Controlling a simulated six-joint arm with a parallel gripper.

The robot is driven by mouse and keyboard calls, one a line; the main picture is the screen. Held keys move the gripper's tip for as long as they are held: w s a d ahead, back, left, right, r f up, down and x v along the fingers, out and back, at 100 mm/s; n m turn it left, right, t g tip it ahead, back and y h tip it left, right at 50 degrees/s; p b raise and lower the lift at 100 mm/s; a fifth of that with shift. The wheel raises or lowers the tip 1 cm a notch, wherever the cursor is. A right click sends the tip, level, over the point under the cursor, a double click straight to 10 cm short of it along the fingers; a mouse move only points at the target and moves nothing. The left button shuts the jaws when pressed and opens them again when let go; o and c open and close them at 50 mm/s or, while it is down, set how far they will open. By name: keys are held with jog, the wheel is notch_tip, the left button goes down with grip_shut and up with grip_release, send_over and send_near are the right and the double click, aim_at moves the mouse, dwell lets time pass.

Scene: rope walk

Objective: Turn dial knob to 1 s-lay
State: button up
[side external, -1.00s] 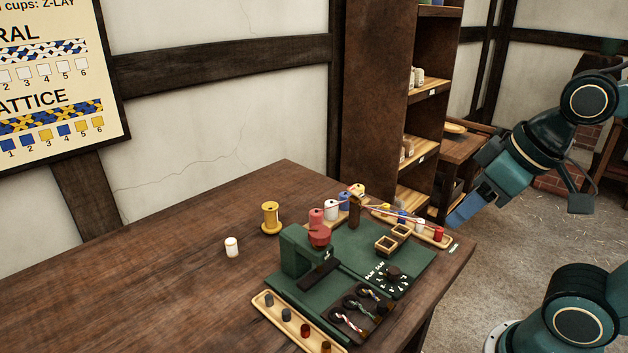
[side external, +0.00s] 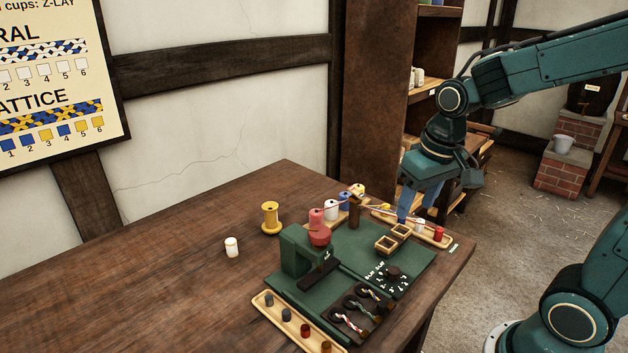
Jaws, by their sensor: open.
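The dial knob (side external: 393,272) is a small dark round knob on the green machine base (side external: 345,243). Small white marks and lettering surround it, too small to read, so I cannot tell its setting. My gripper (side external: 415,212) points down with its blue fingers apart and empty. In the picture it appears above and behind the knob, over the far right part of the table, and is not touching the knob. Its fingers partly cover the tray with small spools behind them.
Two wooden square cups (side external: 386,243) stand just behind the knob. A dark tray of rope samples (side external: 355,312) lies in front. Strands run from a wooden post (side external: 354,212) to the spool tray (side external: 440,241). The table's left is mostly clear.

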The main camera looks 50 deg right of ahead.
jog(key=m+g, duration=0.2)
send_over(394, 270)
notch_tip(394, 270, down, 8)
jog(key=shift+f, duration=0.45)
jog(key=shift+f, duration=0.15)
jog(key=shift+f, duration=6.75)
jog(key=c, duration=1)
jog(key=shift+o, duration=0.2)
